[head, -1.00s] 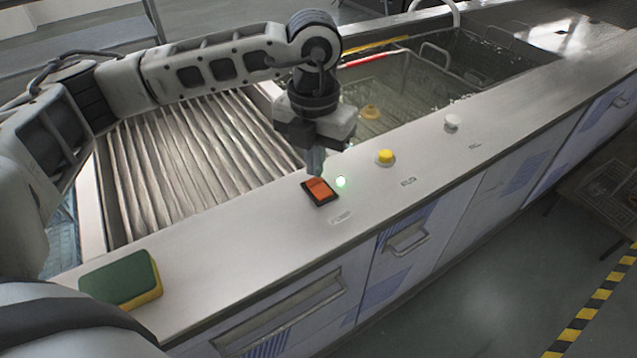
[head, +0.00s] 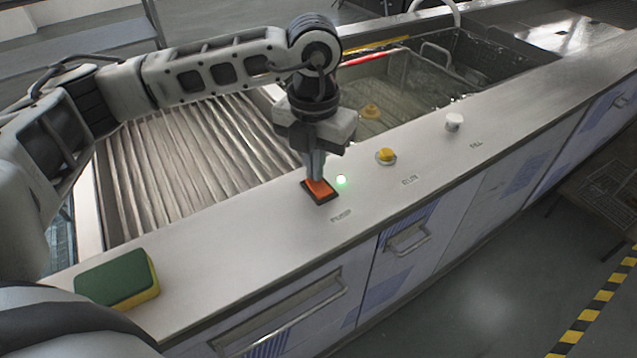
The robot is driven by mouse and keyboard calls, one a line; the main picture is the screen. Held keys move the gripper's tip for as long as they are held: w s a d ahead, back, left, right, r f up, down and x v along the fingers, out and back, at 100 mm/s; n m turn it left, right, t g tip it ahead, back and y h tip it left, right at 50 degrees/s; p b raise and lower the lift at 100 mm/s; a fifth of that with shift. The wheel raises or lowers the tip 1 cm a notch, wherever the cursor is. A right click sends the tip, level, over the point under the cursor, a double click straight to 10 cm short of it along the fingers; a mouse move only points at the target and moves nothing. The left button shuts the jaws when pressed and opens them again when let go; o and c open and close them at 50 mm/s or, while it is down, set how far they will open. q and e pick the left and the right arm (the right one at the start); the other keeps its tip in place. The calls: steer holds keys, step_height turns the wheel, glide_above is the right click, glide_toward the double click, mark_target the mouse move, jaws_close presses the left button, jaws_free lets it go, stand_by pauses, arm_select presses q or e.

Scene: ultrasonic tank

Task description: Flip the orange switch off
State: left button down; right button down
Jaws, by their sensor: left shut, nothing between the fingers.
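The orange switch (head: 321,194) sits in a black frame on the grey front ledge of the tank. A small green light (head: 341,180) glows just right of it, and lettering is printed in front of it. My left gripper (head: 317,178) points down, shut and empty, with its fingertips at the far part of the switch. The fingers cover part of the orange rocker, and I cannot tell whether they touch it. My right gripper is not in view.
A yellow button (head: 386,155) and a white knob (head: 453,122) stand farther right along the ledge. A green and yellow sponge (head: 117,279) lies at the ledge's left end. Behind the ledge are a ribbed drainboard (head: 190,160) and a water-filled tank with a wire basket.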

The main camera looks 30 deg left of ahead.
arm_select(q)
steer(key=shift+f+b, duration=0.3)
steer(key=shift+f, duration=0.05)
steer(key=shift+r+p, duration=2.25)
steer(key=shift+r, duration=1.3)
steer(key=shift+f, duration=0.1)
